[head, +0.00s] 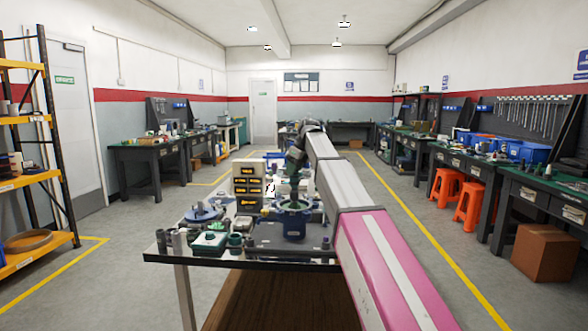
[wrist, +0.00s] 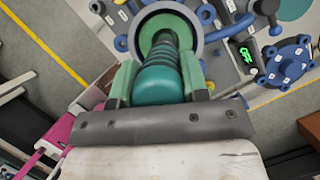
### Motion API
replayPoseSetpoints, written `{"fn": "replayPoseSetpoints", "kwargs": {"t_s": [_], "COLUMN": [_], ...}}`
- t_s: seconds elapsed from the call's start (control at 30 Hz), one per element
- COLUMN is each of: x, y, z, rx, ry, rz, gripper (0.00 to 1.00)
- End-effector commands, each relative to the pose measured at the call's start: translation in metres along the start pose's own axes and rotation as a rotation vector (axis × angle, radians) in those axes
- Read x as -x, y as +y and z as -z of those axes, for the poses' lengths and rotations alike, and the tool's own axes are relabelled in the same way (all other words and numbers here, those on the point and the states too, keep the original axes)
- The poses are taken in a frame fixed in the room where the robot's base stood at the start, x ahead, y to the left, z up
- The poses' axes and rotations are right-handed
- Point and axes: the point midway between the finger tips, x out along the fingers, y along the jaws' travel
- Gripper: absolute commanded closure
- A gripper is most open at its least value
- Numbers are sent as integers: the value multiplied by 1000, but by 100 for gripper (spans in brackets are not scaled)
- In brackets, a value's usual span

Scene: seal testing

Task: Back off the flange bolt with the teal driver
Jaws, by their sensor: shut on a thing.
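My gripper (wrist: 160,75) is shut on the teal driver (wrist: 166,84) in the wrist view, with a pale green finger on each side of its ribbed handle. The driver's far end reaches into a grey-blue ring (wrist: 196,22) with a green inside; its tip is hidden, so I cannot tell whether it touches a bolt. A blue flange-like disc (wrist: 290,60) with raised bolt heads lies to the right, apart from the driver. In the head view my gripper (head: 292,192) is low over a round blue fixture (head: 291,222) on the table.
A beige labelled organiser (head: 247,172) stands behind. A small green lit display (wrist: 247,56) is beside the blue disc. Open floor surrounds the table.

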Motion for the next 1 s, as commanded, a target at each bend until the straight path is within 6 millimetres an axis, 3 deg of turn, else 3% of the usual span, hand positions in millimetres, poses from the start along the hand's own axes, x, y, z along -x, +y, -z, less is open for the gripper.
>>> {"fn": "replayPoseSetpoints", "kwargs": {"t_s": [1.0], "x": [-6], "y": [0], "z": [2], "rx": [0], "ry": [0], "rz": [0], "gripper": [87]}}
